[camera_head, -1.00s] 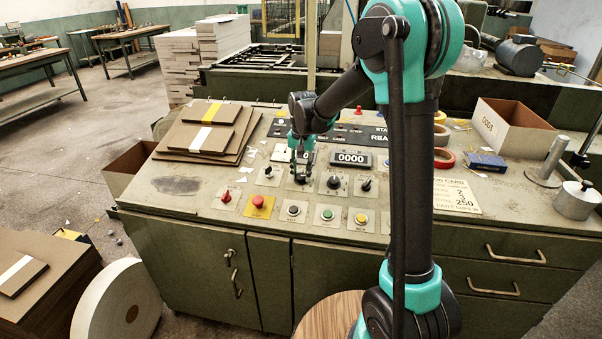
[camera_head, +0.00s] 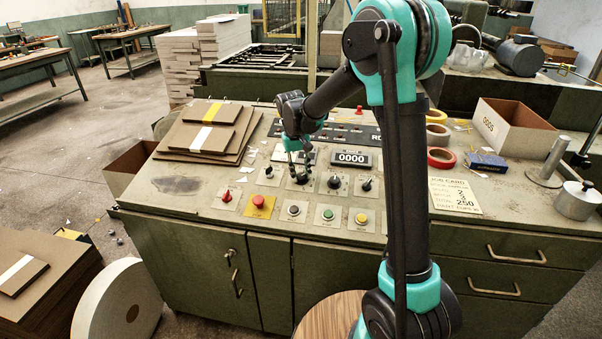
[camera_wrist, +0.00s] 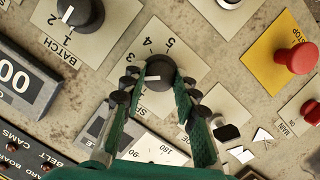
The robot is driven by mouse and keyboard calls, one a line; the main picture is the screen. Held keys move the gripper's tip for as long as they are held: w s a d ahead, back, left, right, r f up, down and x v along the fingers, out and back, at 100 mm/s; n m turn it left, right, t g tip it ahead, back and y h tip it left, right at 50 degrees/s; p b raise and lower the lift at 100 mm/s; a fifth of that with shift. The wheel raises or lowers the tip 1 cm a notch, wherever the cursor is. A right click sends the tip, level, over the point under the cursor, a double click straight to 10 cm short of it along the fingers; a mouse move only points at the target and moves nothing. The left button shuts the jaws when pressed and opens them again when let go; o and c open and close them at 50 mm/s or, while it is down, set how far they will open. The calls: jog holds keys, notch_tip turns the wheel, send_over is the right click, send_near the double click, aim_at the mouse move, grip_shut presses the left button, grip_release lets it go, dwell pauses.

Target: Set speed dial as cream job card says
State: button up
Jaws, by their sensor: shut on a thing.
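My gripper (camera_head: 298,168) is over the control panel and shut on a black dial knob (camera_wrist: 160,70). In the wrist view, its two fingers sit on either side of the knob.
The batch dial (camera_wrist: 82,14) is beside the held knob, with the counter (camera_head: 351,158) reading 0000 behind. A red stop button (camera_wrist: 297,58) on yellow, and green (camera_head: 361,218) and yellow buttons, are near. Stacked boards (camera_head: 185,140) lie left; tape rolls (camera_head: 441,158) lie right.

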jog(key=shift+n, duration=0.6)
jog(key=o, duration=1.2)
jog(key=shift+c, duration=0.2)
notch_tip(320, 180, up, 12)
jog(key=a, duration=0.2)
jog(key=shift+s+d, duration=0.1)
